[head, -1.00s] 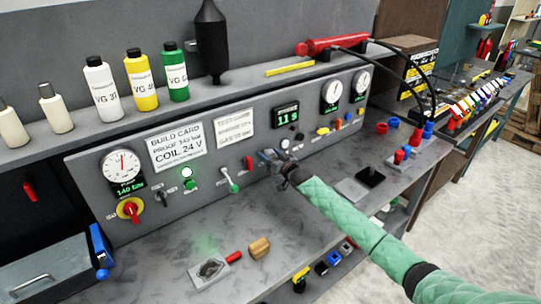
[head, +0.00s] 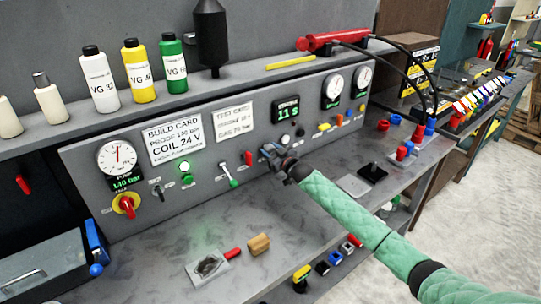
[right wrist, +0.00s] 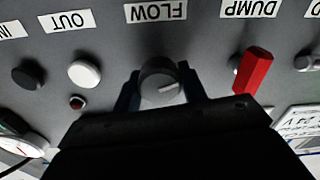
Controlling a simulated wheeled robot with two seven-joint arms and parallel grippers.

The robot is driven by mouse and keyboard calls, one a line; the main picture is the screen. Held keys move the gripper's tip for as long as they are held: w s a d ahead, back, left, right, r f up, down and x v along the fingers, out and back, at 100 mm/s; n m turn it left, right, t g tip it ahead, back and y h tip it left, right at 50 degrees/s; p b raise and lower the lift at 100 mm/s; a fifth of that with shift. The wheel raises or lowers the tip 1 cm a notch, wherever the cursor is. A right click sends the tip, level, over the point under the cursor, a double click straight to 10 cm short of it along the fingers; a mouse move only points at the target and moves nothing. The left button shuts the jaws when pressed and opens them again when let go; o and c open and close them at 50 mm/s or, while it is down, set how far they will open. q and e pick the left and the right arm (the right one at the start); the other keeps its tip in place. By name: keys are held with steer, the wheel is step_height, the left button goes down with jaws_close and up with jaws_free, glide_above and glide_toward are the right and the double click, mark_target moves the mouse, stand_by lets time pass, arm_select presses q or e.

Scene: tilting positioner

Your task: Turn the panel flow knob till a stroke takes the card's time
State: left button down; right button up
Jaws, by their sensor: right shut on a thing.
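The flow knob (right wrist: 160,78) is a dark round knob with a pale pointer line, under the upside-down FLOW label (right wrist: 155,12) in the right wrist view. My right gripper (right wrist: 159,90) is shut on it, one finger on each side. In the head view my right gripper (head: 270,153) is at the panel (head: 130,208) and hides the knob. The test card (head: 234,120) is on the panel; its small print is unclear. The green display (head: 287,112) seems to read 11 s; a decimal point cannot be made out. My left gripper is not in view.
A red DUMP lever (right wrist: 254,72) is close beside my gripper; a white OUT button (right wrist: 85,74) is on the other side. The build card (head: 174,140) and pressure gauge (head: 117,157) are further left. A wooden block (head: 259,244) lies on the bench.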

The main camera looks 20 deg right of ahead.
mark_target(272, 153)
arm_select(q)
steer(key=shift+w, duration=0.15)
arm_select(e)
steer(key=o, duration=1)
steer(key=shift+c, duration=0.2)
steer(key=shift+s+d+f+b, duration=0.25)
steer(key=shift+s+b, duration=0.1)
steer(key=shift+s, duration=0.2)
steer(key=b+v, duration=0.2)
steer(key=v, duration=0.2)
steer(key=shift+s, duration=0.3)
arm_select(q)
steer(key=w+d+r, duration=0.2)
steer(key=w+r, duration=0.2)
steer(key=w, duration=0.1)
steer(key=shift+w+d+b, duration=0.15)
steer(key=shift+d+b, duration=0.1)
steer(key=shift+b, duration=0.1)
arm_select(e)
steer(key=shift+r+v, duration=0.2)
steer(key=shift+v, duration=0.8)
